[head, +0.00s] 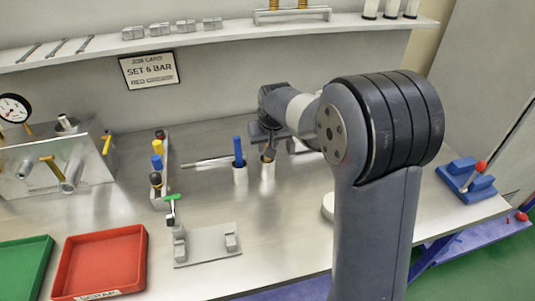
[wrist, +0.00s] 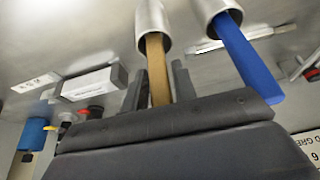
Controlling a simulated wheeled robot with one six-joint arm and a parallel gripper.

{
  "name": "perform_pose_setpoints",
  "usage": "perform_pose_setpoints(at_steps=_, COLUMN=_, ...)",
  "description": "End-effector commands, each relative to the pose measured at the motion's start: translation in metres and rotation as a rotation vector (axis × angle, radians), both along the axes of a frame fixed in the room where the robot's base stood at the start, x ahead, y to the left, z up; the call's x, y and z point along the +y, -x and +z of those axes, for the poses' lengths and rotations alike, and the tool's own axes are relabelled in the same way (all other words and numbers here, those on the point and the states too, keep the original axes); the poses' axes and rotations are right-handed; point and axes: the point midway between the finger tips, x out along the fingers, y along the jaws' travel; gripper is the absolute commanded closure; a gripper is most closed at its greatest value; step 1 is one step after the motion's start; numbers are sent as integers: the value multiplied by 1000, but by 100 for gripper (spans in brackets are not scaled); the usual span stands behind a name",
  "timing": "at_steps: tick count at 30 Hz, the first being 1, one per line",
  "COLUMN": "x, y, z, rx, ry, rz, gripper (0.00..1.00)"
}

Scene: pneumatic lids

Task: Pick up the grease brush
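A wooden-brown handle (head: 268,158) stands in a pale cup (head: 267,172) on the bench, below my gripper (head: 267,137). A blue handle (head: 238,152) stands in a similar cup (head: 240,176) just to the left. No bristles show, so I cannot tell for certain which is the grease brush. In the wrist view the brown handle (wrist: 157,70) lines up between the two fingers of my gripper (wrist: 157,88), with a gap on either side. The gripper is open. The blue handle (wrist: 245,55) is outside the fingers, to the right.
A red tray (head: 65,270) and green tray (head: 22,268) are at front left. A gauge block (head: 50,165) stands at left. A blue part with a red knob (head: 466,180) is at right.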

Motion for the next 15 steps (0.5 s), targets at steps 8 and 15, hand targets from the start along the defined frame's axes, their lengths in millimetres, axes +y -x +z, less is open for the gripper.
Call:
perform_pose_setpoints(at_steps=8, x=0, y=0, z=0, rx=0, ry=0, rz=0, gripper=96)
perform_pose_setpoints(at_steps=15, x=0, y=0, z=0, rx=-1, ry=0, rz=0, gripper=100)
